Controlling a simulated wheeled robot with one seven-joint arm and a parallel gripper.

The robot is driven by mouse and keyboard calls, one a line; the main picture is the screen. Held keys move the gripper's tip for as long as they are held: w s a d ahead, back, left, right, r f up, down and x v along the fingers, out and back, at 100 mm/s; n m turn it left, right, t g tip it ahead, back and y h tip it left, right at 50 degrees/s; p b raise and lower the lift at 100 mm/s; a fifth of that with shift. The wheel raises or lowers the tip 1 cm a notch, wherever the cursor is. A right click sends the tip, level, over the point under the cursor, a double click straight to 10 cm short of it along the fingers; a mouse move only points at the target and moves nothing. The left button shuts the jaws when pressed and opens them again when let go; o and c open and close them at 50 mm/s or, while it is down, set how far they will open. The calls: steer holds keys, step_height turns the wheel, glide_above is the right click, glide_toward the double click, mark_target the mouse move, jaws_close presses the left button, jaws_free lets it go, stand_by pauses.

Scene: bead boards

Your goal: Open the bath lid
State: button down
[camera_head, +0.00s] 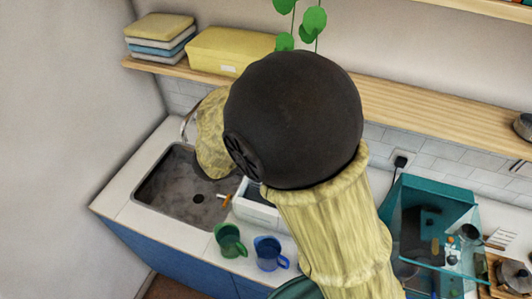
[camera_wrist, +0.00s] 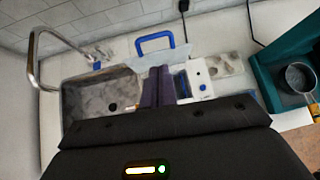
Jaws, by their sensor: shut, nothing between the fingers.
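The bath is a white box (camera_wrist: 199,80) with a blue-marked front panel, beside the sink in the wrist view. In the head view its white rim (camera_head: 254,211) shows partly, the rest behind my arm. The lid (camera_wrist: 180,57) is a pale, see-through panel with a blue arched handle (camera_wrist: 155,42) at its far end. I cannot tell for sure how far the lid is tilted. My gripper (camera_wrist: 159,70) is shut and empty, its dark fingers in front of the lid and short of the handle in the picture. My arm hides the gripper in the head view.
A sink (camera_head: 190,187) with a curved tap (camera_wrist: 34,60) lies to the left. A green mug (camera_head: 229,240) and a blue mug (camera_head: 268,253) stand at the counter's front. A teal open box (camera_head: 405,195) is at right. A wooden shelf (camera_head: 400,103) runs above.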

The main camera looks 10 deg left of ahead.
steer(key=s+f+t+b, duration=0.2)
steer(key=s+f, duration=0.2)
steer(key=shift+s+a+t, duration=0.15)
steer(key=shift+a+t, duration=0.15)
steer(key=shift+a, duration=0.15)
steer(key=shift+f, duration=0.1)
steer(key=w+r+p+x, duration=0.1)
steer(key=p+x, duration=0.3)
steer(key=x, duration=0.8)
steer(key=shift+w+r, duration=0.45)
steer(key=shift+r, duration=0.05)
steer(key=shift+w, duration=0.1)
